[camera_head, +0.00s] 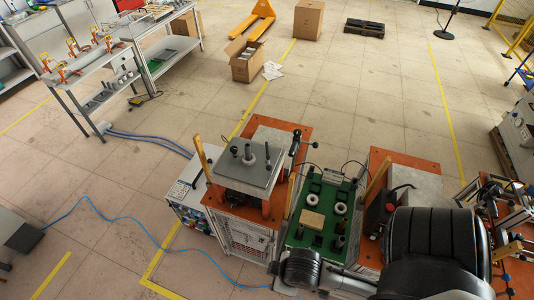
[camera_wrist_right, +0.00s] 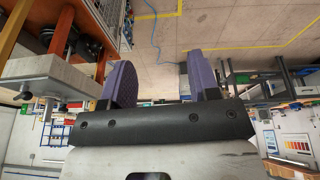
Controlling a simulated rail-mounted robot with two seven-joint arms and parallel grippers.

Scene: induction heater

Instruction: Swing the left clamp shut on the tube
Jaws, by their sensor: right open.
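I cannot pick out the left clamp or its tube for certain. Several orange-handled clamps (camera_head: 72,46) stand on the rack at the upper left in the head view. A black upright handle (camera_head: 295,142) stands beside the grey-topped press (camera_head: 247,168); whether it is a clamp I cannot tell. My right gripper (camera_wrist_right: 160,78) is open and empty in the right wrist view, its two purple fingers apart with floor behind them. Its fingers cannot be made out in the head view, where dark arm links of mine cover the lower right. My left gripper is not seen.
A green board (camera_head: 312,237) with white rings (camera_head: 341,208) and a tan block (camera_head: 312,221) lies right of the press. A grey slab on orange framing (camera_wrist_right: 45,75) is close left of the gripper in the wrist view. Open floor (camera_head: 120,215) with a blue cable lies left.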

